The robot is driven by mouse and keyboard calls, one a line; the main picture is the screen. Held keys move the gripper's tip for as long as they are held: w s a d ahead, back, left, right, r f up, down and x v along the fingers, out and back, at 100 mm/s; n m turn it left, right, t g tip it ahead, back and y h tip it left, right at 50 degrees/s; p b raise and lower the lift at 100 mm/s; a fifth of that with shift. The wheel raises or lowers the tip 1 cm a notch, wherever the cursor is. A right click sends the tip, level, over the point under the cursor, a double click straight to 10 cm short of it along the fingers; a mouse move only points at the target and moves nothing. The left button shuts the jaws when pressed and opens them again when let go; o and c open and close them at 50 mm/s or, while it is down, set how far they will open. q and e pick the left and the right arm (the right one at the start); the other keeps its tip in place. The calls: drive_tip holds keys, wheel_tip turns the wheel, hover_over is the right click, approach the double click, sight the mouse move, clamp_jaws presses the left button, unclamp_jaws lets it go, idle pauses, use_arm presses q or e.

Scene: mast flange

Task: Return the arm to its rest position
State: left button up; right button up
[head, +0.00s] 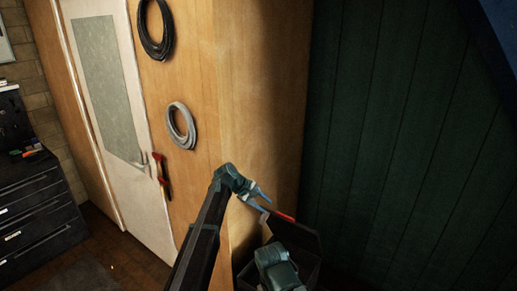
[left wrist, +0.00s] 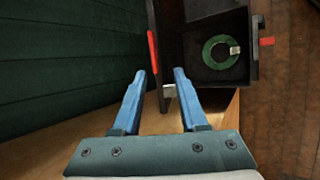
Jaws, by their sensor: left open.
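My left gripper (head: 266,205) has two blue fingers and is open, beside the wooden wall corner in the head view. In the left wrist view its fingers (left wrist: 160,72) stand apart, with no object gripped between them. A dark open box (left wrist: 162,38) with red parts lies beyond the fingertips in that view; the end of one wall shows between the fingers. A green ring (left wrist: 209,53) with a pale tag lies inside the box. The box also shows below the gripper in the head view (head: 312,262), partly hidden.
A wooden wall (head: 235,80) carries a black coil (head: 149,45) and a grey coil (head: 173,126). A white door (head: 100,75) and a dark drawer cabinet (head: 35,205) are at left. A dark green panelled wall (head: 400,110) fills the right.

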use_arm(q)
drive_tip(key=s+a+f+m+y+b, duration=0.3)
drive_tip(key=s+f, duration=0.3)
drive_tip(key=s, duration=0.7)
drive_tip(key=s+a+f+m+g+y+b, duration=0.1)
drive_tip(key=s+a+f+m+y+b, duration=0.2)
drive_tip(key=s, duration=1)
drive_tip(key=s+a+f+m+g+y+b, duration=0.1)
drive_tip(key=s+f+m+b, duration=0.5)
drive_tip(key=s, duration=0.8)
wheel_tip(320, 180, down, 4)
drive_tip(key=shift+a+f+m+y+b, duration=0.2)
drive_tip(key=shift+a+m+y+b, duration=0.2)
drive_tip(key=shift+a+y+b, duration=0.7)
use_arm(e)
wheel_tip(320, 180, down, 15)
drive_tip(key=shift+r, duration=0.2)
use_arm(q)
drive_tip(key=shift+w+h, duration=0.15)
drive_tip(key=shift+h, duration=0.15)
use_arm(e)
drive_tip(key=shift+w, duration=0.1)
